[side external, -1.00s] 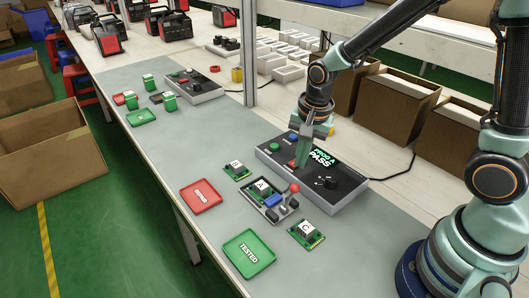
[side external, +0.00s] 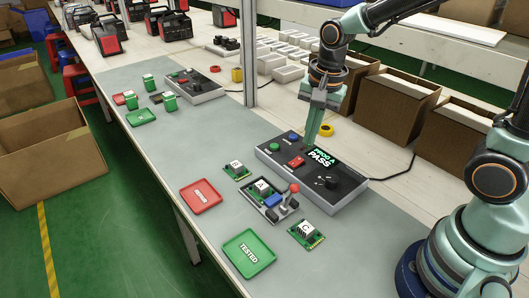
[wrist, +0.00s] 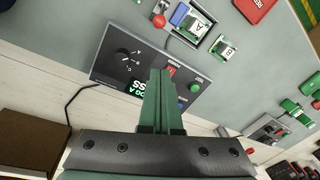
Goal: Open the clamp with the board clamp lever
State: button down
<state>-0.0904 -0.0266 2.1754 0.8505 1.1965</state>
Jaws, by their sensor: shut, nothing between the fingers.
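The board clamp (side external: 266,204) sits on the grey mat and holds the board marked A (side external: 262,187). Its lever has a red ball knob (side external: 294,188) standing up at the clamp's right end, beside a blue block (side external: 273,200). In the wrist view the red knob (wrist: 159,20) and the blue part of the clamp (wrist: 180,14) show at the top edge. My gripper (side external: 308,140) is shut and empty, fingers pointing down above the back of the control box, apart from the clamp. In the wrist view its fingers (wrist: 160,80) cover part of the box.
The control box (side external: 312,176) stands behind the clamp, its screen reading PASS (side external: 322,157). Board B (side external: 237,170) and board C (side external: 306,234) lie either side of the clamp. A red tray (side external: 201,196) and a green TESTED tray (side external: 248,252) lie in front. Cardboard boxes (side external: 397,105) stand behind.

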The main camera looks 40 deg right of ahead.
aim_at(301, 180)
jog(key=shift+d+f, duration=0.45)
jog(key=shift+f, duration=0.15)
jog(key=shift+d+f, duration=0.4)
jog(key=shift+f, duration=0.2)
jog(key=f, duration=0.3)
jog(key=w+f, duration=0.1)
jog(key=f, duration=0.6)
jog(key=shift+w+a, duration=0.25)
jog(key=shift+a, duration=0.15)
jog(key=shift+s+a+r, duration=0.25)
jog(key=shift+a, duration=0.2)
jog(key=shift+s+a+r, duration=0.2)
jog(key=shift+s+a, duration=0.05)
jog(key=shift+a, duration=0.2)
jog(key=shift+s+a+r, duration=0.3)
jog(key=shift+s+a, duration=0.1)
jog(key=shift+a, duration=0.35)
jog(key=shift+a, duration=0.1)
